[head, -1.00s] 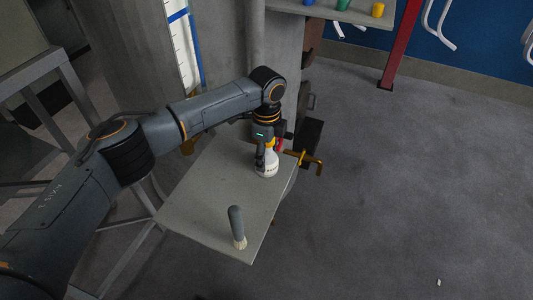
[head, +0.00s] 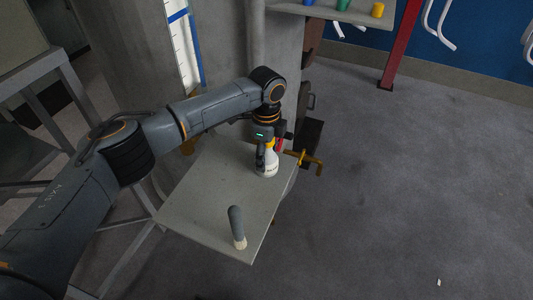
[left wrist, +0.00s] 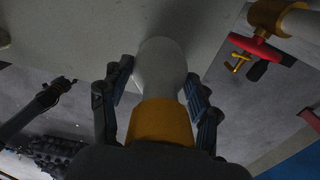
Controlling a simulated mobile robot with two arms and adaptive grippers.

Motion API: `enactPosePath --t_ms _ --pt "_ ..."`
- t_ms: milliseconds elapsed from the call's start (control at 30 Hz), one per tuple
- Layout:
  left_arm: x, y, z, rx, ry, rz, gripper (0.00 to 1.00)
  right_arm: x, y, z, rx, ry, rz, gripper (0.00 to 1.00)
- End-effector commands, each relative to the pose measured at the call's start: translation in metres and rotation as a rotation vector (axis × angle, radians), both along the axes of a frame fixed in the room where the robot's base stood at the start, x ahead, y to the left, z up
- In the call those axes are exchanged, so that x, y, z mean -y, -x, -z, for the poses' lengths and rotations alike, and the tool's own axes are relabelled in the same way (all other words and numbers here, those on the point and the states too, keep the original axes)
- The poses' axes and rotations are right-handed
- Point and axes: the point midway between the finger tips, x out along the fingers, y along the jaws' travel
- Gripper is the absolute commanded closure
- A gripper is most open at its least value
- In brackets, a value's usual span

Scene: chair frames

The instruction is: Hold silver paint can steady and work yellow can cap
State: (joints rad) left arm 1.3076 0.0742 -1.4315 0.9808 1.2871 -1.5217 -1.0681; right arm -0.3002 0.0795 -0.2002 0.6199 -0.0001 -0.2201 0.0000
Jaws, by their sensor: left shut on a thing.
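A pale grey-white can (head: 267,168) with dark lettering low on its side stands on the grey board. Its yellow top (head: 269,145) shows just under my left gripper (head: 266,152). In the left wrist view, the can's pale body (left wrist: 160,68) and yellow cap (left wrist: 160,122) lie between the dark fingers. My left gripper is shut on the can from above. The fingers hide part of its side. A dark jointed arm shape (left wrist: 45,100), probably my right arm, shows small at the left of the wrist view; its jaws are unclear.
A yellow clamp (head: 309,160) with a red part sits at the right edge. Coloured cups (head: 377,9) stand on a back shelf. Open floor lies right.

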Motion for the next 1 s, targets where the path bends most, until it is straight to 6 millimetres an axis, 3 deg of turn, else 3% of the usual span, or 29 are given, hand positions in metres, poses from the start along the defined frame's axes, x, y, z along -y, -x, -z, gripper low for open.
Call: enactPosePath --t_ms 133,167,467,1000 --pt "-0.0002 0.0002 0.0007 -0.001 0.000 0.000 0.89 0.0000 0.0000 0.0001 0.000 0.000 0.000 0.60" --pt "-0.0001 0.0003 0.0007 -0.001 0.000 0.000 0.41 0.0000 0.0000 0.0001 0.000 0.000 0.000 0.60" --pt "-0.0002 0.0003 0.0007 -0.001 0.000 0.000 1.00 0.0001 0.0000 0.0001 0.000 0.000 0.000 0.60" --pt "0.0000 0.0006 0.0025 -0.002 0.000 0.000 1.00 0.0002 -0.0003 -0.0041 0.000 0.000 0.000 0.60"
